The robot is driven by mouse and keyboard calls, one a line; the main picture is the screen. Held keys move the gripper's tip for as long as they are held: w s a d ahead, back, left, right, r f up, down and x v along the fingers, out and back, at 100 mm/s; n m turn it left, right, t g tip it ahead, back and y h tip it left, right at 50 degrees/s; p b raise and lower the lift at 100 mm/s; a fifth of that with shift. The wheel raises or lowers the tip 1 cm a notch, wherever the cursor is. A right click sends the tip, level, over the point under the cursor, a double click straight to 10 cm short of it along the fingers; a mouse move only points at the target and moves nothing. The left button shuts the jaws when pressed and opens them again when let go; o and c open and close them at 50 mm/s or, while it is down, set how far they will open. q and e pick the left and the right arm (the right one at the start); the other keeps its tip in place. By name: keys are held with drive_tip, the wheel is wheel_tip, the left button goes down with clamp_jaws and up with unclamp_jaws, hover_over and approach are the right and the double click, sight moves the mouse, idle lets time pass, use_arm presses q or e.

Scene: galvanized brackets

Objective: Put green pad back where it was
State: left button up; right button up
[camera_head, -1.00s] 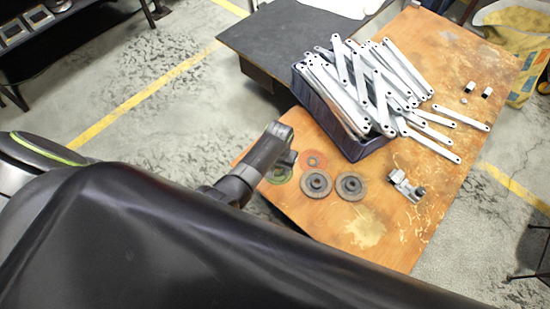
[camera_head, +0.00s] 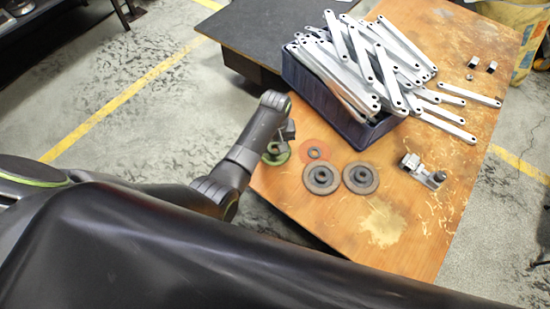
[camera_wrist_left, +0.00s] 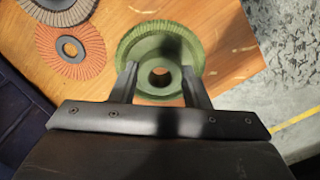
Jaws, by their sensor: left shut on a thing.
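The green pad (camera_head: 271,160) is a round disc with a raised centre ring around a hole, at the left corner of the wooden table. In the left wrist view the pad (camera_wrist_left: 165,33) lies between the two fingers of my left gripper (camera_wrist_left: 160,76). The fingers are shut on its centre ring. In the head view my left gripper (camera_head: 281,140) partly hides the pad. I cannot tell whether the pad touches the tabletop. My right gripper is not in view.
An orange-red disc (camera_head: 325,146) and two grey discs (camera_head: 322,188) (camera_head: 360,189) lie right of the pad. A dark blue crate (camera_head: 337,122) of metal brackets stands behind. A metal fitting (camera_head: 422,172) lies right. The table's left edge is close to the pad.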

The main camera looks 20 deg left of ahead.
sight(275, 148)
use_arm(q)
wheel_tip(275, 148, down, 4)
drive_tip(key=shift+f+b, duration=0.1)
drive_tip(key=shift+b, duration=0.45)
drive_tip(key=shift+f, duration=0.75)
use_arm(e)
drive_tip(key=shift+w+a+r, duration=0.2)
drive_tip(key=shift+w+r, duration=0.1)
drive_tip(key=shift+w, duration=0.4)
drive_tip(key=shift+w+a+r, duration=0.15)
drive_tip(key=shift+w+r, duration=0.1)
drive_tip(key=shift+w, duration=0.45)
use_arm(q)
drive_tip(key=shift+f+b, duration=0.1)
drive_tip(key=shift+b, duration=0.2)
drive_tip(key=o, duration=0.9)
drive_tip(key=shift+o, duration=0.2)
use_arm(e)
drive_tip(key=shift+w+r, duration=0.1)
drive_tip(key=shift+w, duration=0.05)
